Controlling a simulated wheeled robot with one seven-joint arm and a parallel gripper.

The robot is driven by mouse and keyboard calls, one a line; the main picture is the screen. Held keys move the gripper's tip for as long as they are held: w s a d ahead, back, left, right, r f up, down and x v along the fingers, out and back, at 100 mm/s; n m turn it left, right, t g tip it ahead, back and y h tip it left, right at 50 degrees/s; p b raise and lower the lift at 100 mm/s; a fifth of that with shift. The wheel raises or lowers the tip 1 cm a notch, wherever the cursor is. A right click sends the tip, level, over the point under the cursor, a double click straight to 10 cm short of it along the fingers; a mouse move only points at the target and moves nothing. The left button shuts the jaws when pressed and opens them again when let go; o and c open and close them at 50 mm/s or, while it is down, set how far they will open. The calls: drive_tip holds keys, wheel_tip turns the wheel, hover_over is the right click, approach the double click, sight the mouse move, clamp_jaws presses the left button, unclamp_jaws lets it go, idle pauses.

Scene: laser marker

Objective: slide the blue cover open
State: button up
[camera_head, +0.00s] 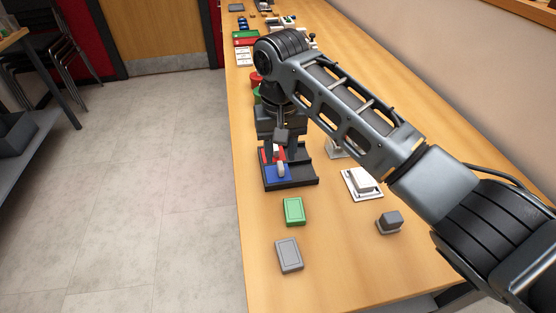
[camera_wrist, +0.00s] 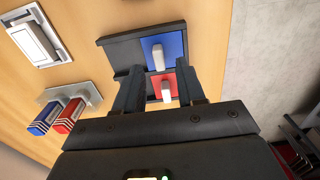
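The blue cover (camera_wrist: 175,46) lies flat in a black tray-like fixture (camera_wrist: 121,53) and bears an upright pale handle (camera_wrist: 158,57). A red cover (camera_wrist: 183,77) with a similar pale handle (camera_wrist: 166,92) lies beside it, nearer my gripper in the wrist view. My gripper (camera_wrist: 158,70) is open, its two dark fingers apart, with the red cover and the handles showing between them. I see nothing held. In the head view the blue cover (camera_head: 271,176) is at the near left of the fixture, and my gripper (camera_head: 281,137) is above and behind it, partly hiding the red cover.
A green box (camera_head: 294,211) and a grey box (camera_head: 289,255) lie on the bench in front of the fixture. A white switch plate (camera_head: 362,183) and a small dark block (camera_head: 389,222) are to its right. Several coloured items stand farther back along the bench.

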sight(281, 165)
drive_tip(key=shift+f, duration=1.85)
drive_tip(key=shift+c, duration=0.4)
clamp_jaws()
